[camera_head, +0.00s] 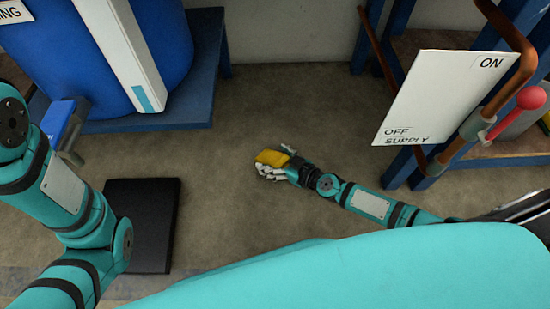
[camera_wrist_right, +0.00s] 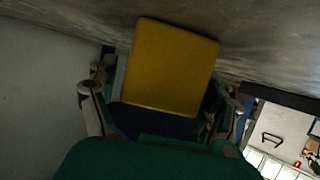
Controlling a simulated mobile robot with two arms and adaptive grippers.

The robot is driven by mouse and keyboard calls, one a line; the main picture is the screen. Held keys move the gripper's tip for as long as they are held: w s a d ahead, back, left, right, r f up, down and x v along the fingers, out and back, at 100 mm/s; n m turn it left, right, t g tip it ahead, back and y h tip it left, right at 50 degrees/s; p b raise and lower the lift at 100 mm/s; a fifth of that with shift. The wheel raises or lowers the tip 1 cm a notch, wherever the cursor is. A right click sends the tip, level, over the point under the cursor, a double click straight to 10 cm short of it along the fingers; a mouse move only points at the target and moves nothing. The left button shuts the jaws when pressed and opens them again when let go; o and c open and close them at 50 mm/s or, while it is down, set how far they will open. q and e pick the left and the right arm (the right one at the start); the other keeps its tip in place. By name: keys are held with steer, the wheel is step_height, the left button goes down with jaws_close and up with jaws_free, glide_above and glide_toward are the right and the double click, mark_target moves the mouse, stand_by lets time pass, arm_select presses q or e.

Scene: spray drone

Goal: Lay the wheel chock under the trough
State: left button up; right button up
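The yellow wheel chock (camera_head: 272,158) is in my right gripper (camera_head: 268,168), low over the floor in the middle of the head view. In the right wrist view the chock (camera_wrist_right: 170,68) shows a broad yellow face between the fingers (camera_wrist_right: 160,105), which lie along its two sides. The gripper is shut on it. Whether the chock touches the floor I cannot tell. I cannot make out a trough for certain in either view. My left arm shows at the left of the head view, but its gripper is not in view.
A blue tank (camera_head: 165,25) with a tap (camera_head: 68,150) stands on a blue bench (camera_head: 205,80) at upper left. A flat black slab (camera_head: 150,225) lies on the floor. A supply sign (camera_head: 435,95) and copper pipe (camera_head: 520,70) are at right. Floor around the chock is clear.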

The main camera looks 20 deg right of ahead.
steer(key=shift+r+p, duration=0.25)
steer(key=shift+p, duration=0.05)
steer(key=p+v, duration=0.3)
steer(key=v, duration=0.9)
steer(key=shift+f, duration=0.1)
steer(key=shift+a, duration=0.1)
